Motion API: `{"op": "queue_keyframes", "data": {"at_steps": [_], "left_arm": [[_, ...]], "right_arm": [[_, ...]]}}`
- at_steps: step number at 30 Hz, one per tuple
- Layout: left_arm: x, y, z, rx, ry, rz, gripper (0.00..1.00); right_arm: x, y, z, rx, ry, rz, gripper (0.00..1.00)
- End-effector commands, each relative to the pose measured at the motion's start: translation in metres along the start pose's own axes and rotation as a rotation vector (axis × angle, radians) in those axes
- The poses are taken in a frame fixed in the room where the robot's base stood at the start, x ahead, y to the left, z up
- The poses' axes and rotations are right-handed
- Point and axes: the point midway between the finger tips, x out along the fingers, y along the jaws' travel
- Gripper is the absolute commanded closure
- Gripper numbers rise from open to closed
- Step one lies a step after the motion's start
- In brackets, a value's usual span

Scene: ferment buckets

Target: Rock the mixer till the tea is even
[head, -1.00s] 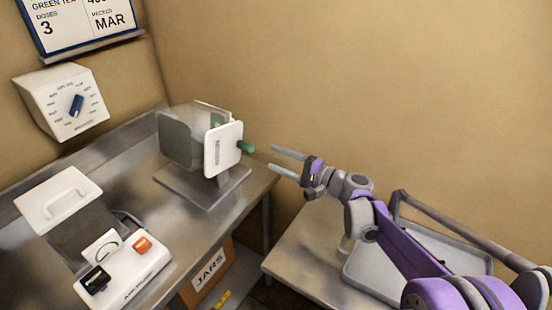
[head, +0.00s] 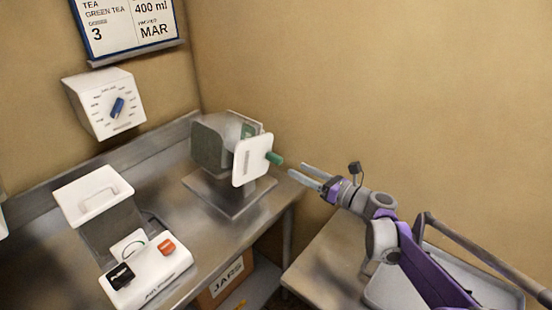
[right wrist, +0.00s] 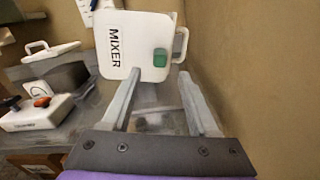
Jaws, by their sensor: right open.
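The mixer (head: 228,150) stands on a metal base plate at the back corner of the steel table, with a grey drum and a white end plate. A green knob (head: 274,158) sticks out of the end plate toward my right gripper. My right gripper (head: 305,177) is open and empty, just right of the knob and apart from it. In the right wrist view the white plate marked MIXER (right wrist: 133,48) and its green knob (right wrist: 160,61) lie ahead, beyond the spread fingers. Any tea inside the drum cannot be made out. My left gripper is not in view.
A white air device (head: 145,275) with black and orange controls and a lidded grey container (head: 110,228) stand on the steel table (head: 190,232). A dial box (head: 105,103) and a sign (head: 130,22) hang on the wall. A tray (head: 470,285) lies on the right table.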

Motion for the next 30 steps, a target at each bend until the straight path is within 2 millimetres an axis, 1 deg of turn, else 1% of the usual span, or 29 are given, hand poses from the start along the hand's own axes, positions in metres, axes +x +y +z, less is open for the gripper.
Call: {"op": "queue_keyframes", "data": {"at_steps": [9,12,15,20,28,29,30], "left_arm": [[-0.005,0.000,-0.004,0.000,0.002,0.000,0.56],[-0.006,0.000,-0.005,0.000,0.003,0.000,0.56],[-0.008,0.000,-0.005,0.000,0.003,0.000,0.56],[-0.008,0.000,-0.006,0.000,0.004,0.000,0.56],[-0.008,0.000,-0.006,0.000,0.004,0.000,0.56],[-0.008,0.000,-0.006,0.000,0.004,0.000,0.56],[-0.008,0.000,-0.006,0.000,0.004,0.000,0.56]], "right_arm": [[0.060,0.001,0.001,-0.003,0.000,0.004,0.40],[0.076,0.001,0.000,-0.003,0.000,0.004,0.40],[0.088,0.000,0.001,-0.004,0.000,0.002,0.40],[0.098,0.001,0.000,-0.004,0.000,0.001,0.40],[0.099,0.000,0.000,-0.004,0.000,0.001,0.40],[0.099,0.000,0.000,-0.004,0.000,0.001,0.44],[0.099,0.000,0.000,-0.004,0.000,0.001,0.51]]}}
